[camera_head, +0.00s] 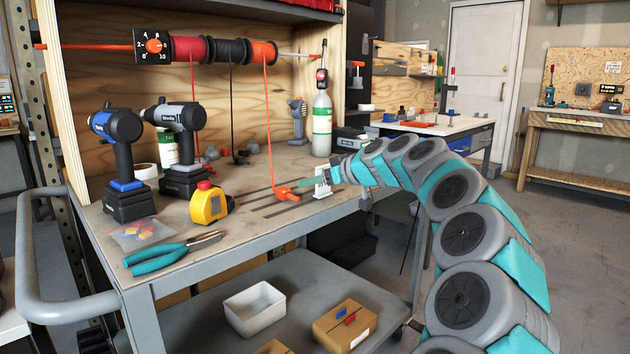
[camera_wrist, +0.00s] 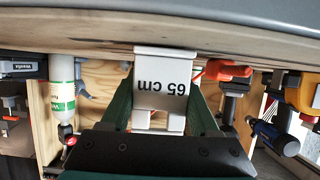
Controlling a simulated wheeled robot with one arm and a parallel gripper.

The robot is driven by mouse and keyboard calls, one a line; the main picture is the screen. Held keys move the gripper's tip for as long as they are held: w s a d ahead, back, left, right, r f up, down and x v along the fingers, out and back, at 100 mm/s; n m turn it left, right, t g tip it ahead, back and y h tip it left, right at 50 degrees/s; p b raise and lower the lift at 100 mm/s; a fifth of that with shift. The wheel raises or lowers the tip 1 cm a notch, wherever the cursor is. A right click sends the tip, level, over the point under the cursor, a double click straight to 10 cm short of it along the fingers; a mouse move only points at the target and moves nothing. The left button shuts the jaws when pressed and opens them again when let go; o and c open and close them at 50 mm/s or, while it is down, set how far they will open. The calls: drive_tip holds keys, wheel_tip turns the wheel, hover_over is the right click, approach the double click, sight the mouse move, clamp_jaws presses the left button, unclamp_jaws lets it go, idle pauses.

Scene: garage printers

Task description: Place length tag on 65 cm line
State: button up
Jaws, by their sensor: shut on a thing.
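The length tag (camera_wrist: 160,80) is a small white piece printed "65 cm", upside down in the wrist view. My gripper (camera_wrist: 163,95) is shut on it, with one dark green finger on each side. In the head view the white tag (camera_head: 323,184) stands upright at the bench's right front part, at the tip of my gripper (camera_head: 333,177). It appears to touch or nearly touch the bench top. Several dark lines (camera_head: 283,205) run across the bench top just left of the tag. I cannot read which one is the 65 cm line.
An orange clip (camera_head: 284,193) on an orange cord lies just left of the tag. A green-white bottle (camera_head: 322,125) stands behind. The bench's front edge (camera_head: 240,247) is close.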

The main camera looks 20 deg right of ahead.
drive_tip(key=shift+f, duration=0.25)
drive_tip(key=o, duration=1.3)
drive_tip(key=shift+r, duration=0.1)
drive_tip(key=shift+r, duration=0.1)
drive_tip(key=shift+s+d+r, duration=0.1)
drive_tip(key=shift+s+r, duration=0.05)
drive_tip(key=b+v, duration=0.1)
drive_tip(key=v, duration=1)
drive_tip(key=shift+s+d+r, duration=0.1)
drive_tip(key=shift+s+r, duration=0.05)
drive_tip(key=shift+s, duration=0.15)
